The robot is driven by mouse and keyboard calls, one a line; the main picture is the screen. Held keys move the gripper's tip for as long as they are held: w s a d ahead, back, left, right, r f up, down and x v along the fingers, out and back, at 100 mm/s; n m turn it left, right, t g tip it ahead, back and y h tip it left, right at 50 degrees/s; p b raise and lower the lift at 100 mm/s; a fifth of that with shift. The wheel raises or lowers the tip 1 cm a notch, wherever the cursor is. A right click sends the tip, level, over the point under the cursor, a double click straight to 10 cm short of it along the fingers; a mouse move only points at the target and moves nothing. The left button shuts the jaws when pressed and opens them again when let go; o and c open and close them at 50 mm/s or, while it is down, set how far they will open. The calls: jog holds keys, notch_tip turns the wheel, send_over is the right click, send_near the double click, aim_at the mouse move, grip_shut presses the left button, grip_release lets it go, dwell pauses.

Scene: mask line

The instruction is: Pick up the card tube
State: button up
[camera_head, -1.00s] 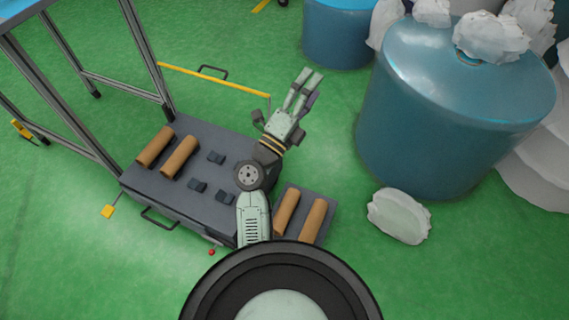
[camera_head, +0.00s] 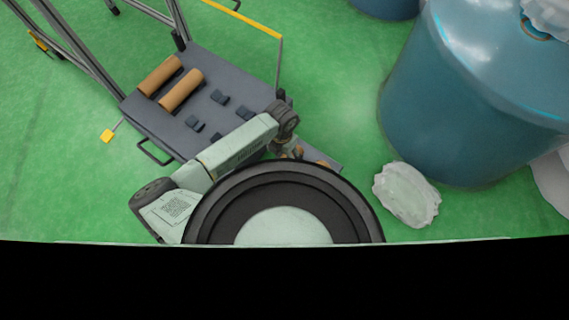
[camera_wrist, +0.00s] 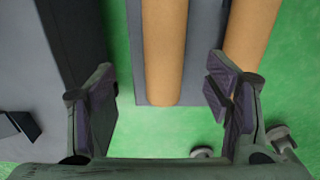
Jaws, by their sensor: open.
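In the wrist view, one brown card tube (camera_wrist: 164,50) lies lengthwise on a grey tray (camera_wrist: 205,40), ahead of and between my open fingers. A second card tube (camera_wrist: 250,36) lies to its right, beyond the right finger. My gripper (camera_wrist: 160,80) is open and empty, with no visible contact with either tube. In the head view my gripper is mostly hidden behind my own arm and body, as is most of this tray. Two more card tubes, a left one (camera_head: 160,76) and a right one (camera_head: 181,90), lie on the dark cart top.
The dark grey cart (camera_head: 215,75) bears several small black blocks and empty holders. Its side wall (camera_wrist: 75,35) stands left of my gripper. A large blue drum (camera_head: 470,105) and a crumpled white bag (camera_head: 406,194) stand to the right. Green floor lies between.

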jog(key=f, duration=0.3)
jog(key=f+b, duration=0.1)
jog(key=f, duration=0.6)
jog(key=shift+s+d+f, duration=0.15)
jog(key=shift+d+f, duration=0.05)
jog(key=shift+d, duration=0.05)
jog(key=c, duration=1.3)
jog(key=shift+o, duration=0.2)
jog(key=shift+r, duration=0.1)
